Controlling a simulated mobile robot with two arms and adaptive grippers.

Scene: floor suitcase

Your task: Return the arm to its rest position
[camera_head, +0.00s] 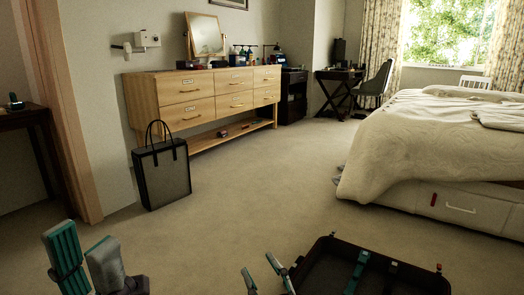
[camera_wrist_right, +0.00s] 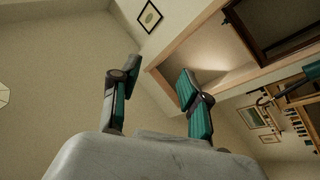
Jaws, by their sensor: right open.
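My right gripper (camera_head: 258,266) shows at the bottom middle of the head view, just left of the open suitcase. Its two fingers are apart with nothing between them. In the right wrist view its fingers (camera_wrist_right: 152,76) are also spread and empty, with walls and a framed picture behind them. My left gripper (camera_head: 84,238) is at the bottom left of the head view. Its teal and grey fingertips stand apart with no object between them. Most of both arms is out of view.
A dark open suitcase (camera_head: 318,270) lies on the floor, cut off by the bottom edge. A black and grey bag (camera_head: 165,178) stands by the wooden dresser (camera_head: 205,97). A bed (camera_head: 430,150) stands right. The carpet (camera_head: 250,195) between is clear.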

